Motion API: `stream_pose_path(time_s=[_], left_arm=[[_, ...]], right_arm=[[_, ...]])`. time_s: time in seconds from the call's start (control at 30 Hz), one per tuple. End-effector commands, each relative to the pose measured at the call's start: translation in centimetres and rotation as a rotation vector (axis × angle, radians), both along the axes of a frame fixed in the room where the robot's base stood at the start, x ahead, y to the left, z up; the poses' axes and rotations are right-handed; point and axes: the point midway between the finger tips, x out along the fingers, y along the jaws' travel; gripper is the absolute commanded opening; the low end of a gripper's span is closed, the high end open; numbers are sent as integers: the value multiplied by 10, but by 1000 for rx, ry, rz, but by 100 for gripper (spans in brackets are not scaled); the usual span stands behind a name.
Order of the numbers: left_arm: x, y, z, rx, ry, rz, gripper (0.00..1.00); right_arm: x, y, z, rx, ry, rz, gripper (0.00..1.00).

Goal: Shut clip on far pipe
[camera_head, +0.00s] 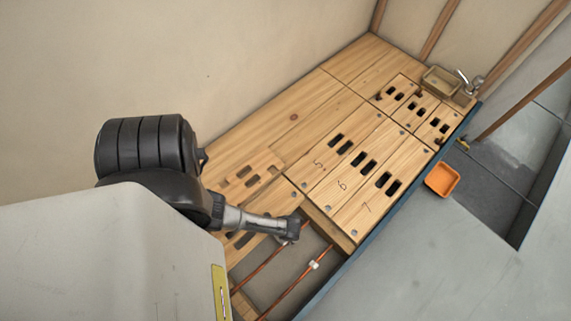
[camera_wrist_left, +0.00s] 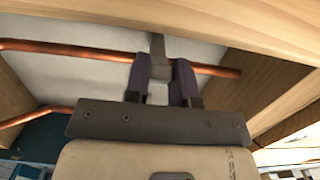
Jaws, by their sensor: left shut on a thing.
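Two copper pipes run through the open floor bay. My left gripper (camera_head: 289,236) reaches down to the far pipe (camera_head: 258,269). In the left wrist view the same pipe (camera_wrist_left: 85,52) passes behind the fingers of my left gripper (camera_wrist_left: 160,80). The fingers are shut on a pale clip (camera_wrist_left: 158,92) at the pipe; the fingers hide much of it, and I cannot tell whether its latch is closed. The near pipe (camera_head: 291,290) carries a white clip (camera_head: 313,265), apart from the gripper. My right gripper is not in view.
Wooden boards (camera_head: 345,172) with dark slots lie right of the bay. A wooden edge (camera_wrist_left: 240,25) lies close beyond the fingers. An orange tray (camera_head: 441,179) sits on the grey floor. A box (camera_head: 440,81) and a metal tap (camera_head: 468,82) stand at the far corner.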

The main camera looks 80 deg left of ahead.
Motion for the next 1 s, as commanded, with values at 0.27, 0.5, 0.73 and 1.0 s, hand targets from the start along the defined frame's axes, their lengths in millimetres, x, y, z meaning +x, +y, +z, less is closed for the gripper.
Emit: stream_pose_path(time_s=[0.27,0.5,0.73,1.0], left_arm=[[7,-10,0,201,125,-2,0],[12,-18,-6,397,242,-2,0],[16,-24,-12,564,344,-1,0],[18,-28,-15,712,435,1,0]], right_arm=[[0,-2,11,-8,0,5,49],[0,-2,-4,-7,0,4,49],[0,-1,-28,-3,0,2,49],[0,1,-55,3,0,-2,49]])
